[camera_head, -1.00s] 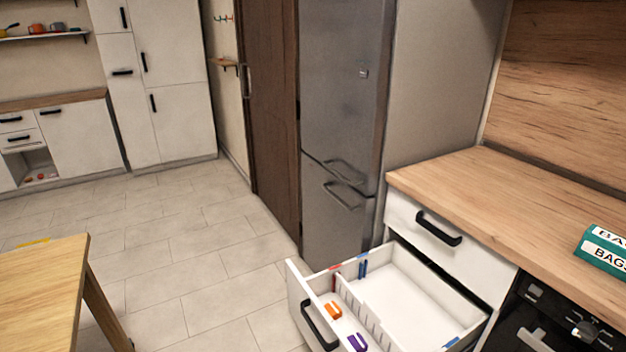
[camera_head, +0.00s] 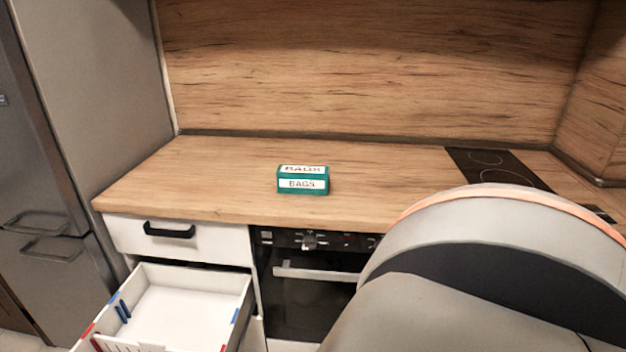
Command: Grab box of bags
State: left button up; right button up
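A small teal box of bags (camera_head: 303,184) with white "BAGS" labels lies on the wooden counter (camera_head: 215,180), a little left of the middle of the view. Nothing touches it. A large grey and white rounded part of my own arm fills the lower right of the view. It hides part of the counter and the oven's right side. Neither of my grippers shows.
An open white drawer (camera_head: 190,305) sticks out at the lower left, under a shut drawer (camera_head: 185,238). An oven (camera_head: 305,290) sits below the box. A black hob (camera_head: 495,170) is at the right. The splashback (camera_head: 370,70) rises behind. The counter around the box is clear.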

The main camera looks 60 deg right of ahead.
aim_at(296, 179)
jog(key=z, duration=1.75)
